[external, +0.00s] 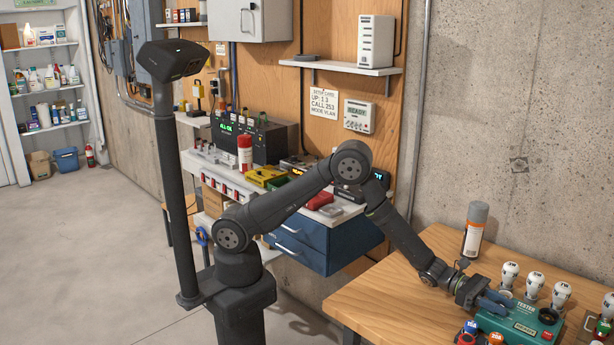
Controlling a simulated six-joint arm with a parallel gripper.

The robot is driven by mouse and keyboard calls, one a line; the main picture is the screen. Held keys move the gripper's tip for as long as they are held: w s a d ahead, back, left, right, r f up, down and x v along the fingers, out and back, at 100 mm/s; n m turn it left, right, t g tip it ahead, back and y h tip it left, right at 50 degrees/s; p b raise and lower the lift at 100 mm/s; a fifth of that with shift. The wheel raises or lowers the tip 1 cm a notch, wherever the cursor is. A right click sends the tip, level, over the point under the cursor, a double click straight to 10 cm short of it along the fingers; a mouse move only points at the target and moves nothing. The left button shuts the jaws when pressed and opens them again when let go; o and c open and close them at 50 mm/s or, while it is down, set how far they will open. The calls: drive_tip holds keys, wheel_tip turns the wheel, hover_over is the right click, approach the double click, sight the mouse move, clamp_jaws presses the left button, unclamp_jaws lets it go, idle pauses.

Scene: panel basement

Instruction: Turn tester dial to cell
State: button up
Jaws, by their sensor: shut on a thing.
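The green tester (518,327) sits on the wooden table at the lower right, with a label and a small display on its front. A dark round part (548,317) shows on its right side. My gripper (494,302) is at the left end of the tester, with its fingers low at its top. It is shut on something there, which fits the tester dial. The fingers hide the dial, so its setting cannot be read.
Several white bulb-shaped items (534,284) stand behind the tester. A grey spray can (474,230) stands farther back. Small red and blue items (469,329) lie in front of the tester. The wooden table (385,296) is bare to the left.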

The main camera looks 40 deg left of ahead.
drive_tip(key=shift+r, duration=0.1)
drive_tip(key=o, duration=0.7)
drive_tip(key=shift+c, duration=0.2)
drive_tip(key=a, duration=1.1)
drive_tip(key=w+a, duration=0.1)
drive_tip(key=a, duration=0.5)
drive_tip(key=shift+a, duration=0.2)
drive_tip(key=shift+o, duration=0.2)
